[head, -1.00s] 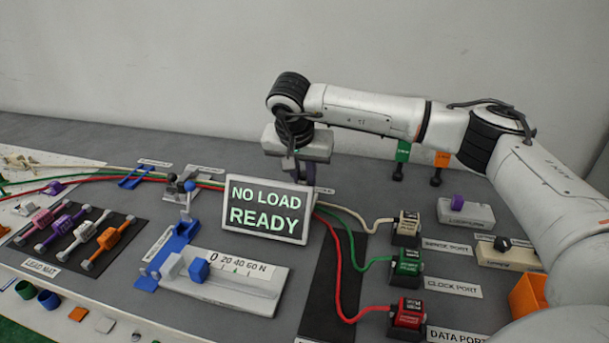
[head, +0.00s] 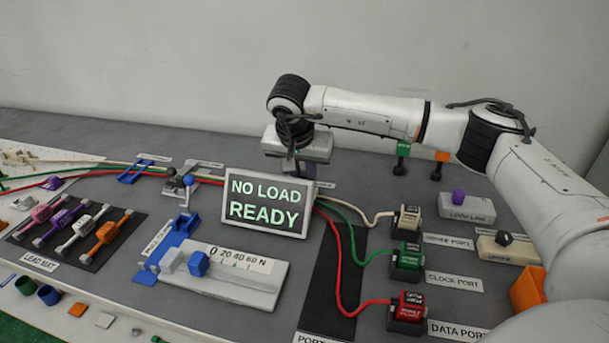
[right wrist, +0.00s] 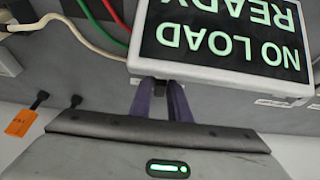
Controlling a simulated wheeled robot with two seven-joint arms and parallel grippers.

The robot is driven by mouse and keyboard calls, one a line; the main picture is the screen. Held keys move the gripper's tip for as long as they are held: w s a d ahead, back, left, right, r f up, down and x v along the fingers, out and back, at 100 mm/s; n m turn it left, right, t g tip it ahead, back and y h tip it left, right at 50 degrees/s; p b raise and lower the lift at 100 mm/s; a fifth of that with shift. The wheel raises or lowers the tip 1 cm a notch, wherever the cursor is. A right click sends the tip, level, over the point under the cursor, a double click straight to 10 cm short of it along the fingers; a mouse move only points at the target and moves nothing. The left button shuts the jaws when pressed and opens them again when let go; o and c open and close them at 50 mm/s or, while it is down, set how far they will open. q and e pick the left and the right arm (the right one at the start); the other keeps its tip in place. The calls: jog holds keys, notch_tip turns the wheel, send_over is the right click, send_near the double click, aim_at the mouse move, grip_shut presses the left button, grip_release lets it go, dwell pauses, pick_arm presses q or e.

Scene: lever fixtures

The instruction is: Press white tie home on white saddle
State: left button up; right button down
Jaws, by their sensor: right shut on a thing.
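My right gripper (head: 300,172) is low behind the display in the head view, which hides its fingertips. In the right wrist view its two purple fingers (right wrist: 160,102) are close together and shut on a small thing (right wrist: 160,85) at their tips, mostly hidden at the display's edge. I cannot make out what it is. I cannot pick out the white tie or the white saddle in either view. A grey saddle (head: 180,185) and a blue one (head: 135,172) sit along the cables left of the display. My left gripper is not in view.
The display (head: 265,207) reads NO LOAD READY and stands close against my right gripper. A force slider (head: 225,270) lies before it. White, green and red cables run to ports at right (head: 406,263). A lead mat (head: 80,252) lies left. Bare table shows behind the cables.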

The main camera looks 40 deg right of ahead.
jog(key=shift+f, duration=0.45)
jog(key=shift+f+b, duration=0.3)
jog(key=shift+f, duration=0.1)
dwell(0.3)
jog(key=c, duration=1.1)
grip_release()
jog(key=shift+r, duration=0.1)
jog(key=shift+r+p, duration=2.8)
jog(key=shift+r, duration=0.7)
jog(key=shift+f, duration=0.1)
